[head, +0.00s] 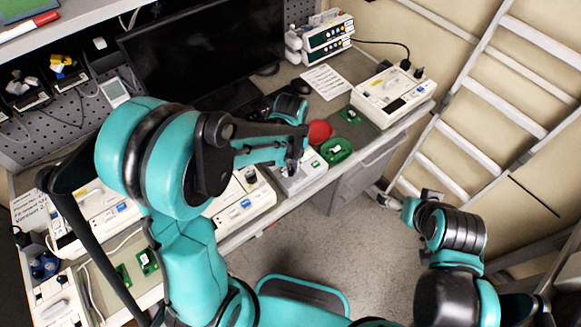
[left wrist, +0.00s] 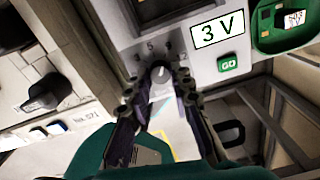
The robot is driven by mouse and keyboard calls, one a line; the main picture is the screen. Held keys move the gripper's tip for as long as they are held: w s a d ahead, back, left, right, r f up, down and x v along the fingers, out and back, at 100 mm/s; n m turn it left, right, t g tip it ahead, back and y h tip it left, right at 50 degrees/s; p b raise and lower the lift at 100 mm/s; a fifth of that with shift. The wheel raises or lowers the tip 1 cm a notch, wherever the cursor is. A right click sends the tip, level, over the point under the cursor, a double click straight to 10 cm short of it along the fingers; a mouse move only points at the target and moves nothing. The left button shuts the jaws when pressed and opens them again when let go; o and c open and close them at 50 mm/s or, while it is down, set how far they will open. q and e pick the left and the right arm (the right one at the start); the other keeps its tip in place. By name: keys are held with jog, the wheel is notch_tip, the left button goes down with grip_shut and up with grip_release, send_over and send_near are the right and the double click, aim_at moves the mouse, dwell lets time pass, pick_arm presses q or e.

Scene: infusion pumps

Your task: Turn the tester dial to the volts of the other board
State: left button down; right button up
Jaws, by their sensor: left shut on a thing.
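The tester (head: 299,184) stands at the bench's front edge, partly hidden by my left arm. In the left wrist view its display (left wrist: 217,31) reads 3 V, above a green GO button (left wrist: 228,62). The dial's white mark points roughly up, between a 5 at left and a partly hidden number at right. A green dish (head: 337,151) right of the tester holds a board whose label I cannot read. Another green board (head: 350,116) lies behind it. My right gripper (head: 388,200) hangs over the floor.
A red dish (head: 320,131) sits behind the tester. White pumps stand on the bench, one at right (head: 392,95). A monitor (head: 205,50) and a printed sheet (head: 326,82) are at the back. A ladder (head: 490,100) leans at right. More green boards (head: 147,261) lie at lower left.

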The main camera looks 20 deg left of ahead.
pick_arm(q)
jog(key=c, duration=1.5)
grip_release()
jog(key=shift+r, duration=0.1)
notch_tip(320, 180, up, 7)
jog(key=p, duration=0.5)
